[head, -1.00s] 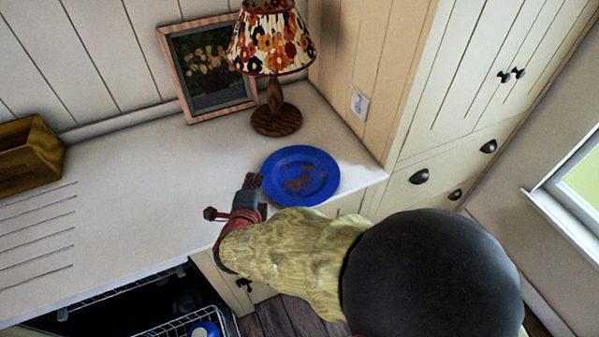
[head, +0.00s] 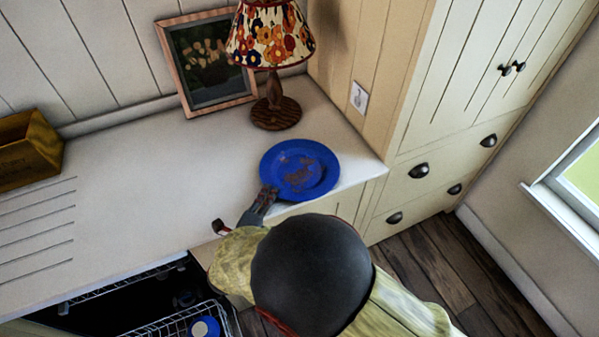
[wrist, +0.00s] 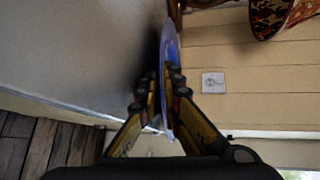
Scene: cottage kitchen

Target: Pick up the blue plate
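The blue plate (head: 300,160), with brown smears on its face, is at the right end of the pale worktop, near the front edge. My gripper (head: 266,194) is at its near left rim in the head view. In the wrist view, the plate (wrist: 171,50) shows almost edge-on between the two fingers of my gripper (wrist: 165,80). The fingers are close together with the rim between them, shut on it. Whether the plate is clear of the worktop is hard to tell.
A lamp with a floral shade (head: 270,38) and a framed picture (head: 207,65) stand behind the plate. A yellow-brown box (head: 28,150) is at the far left. An open dishwasher rack (head: 170,322) is below the front edge. Tall cream cupboards (head: 455,90) close off the right.

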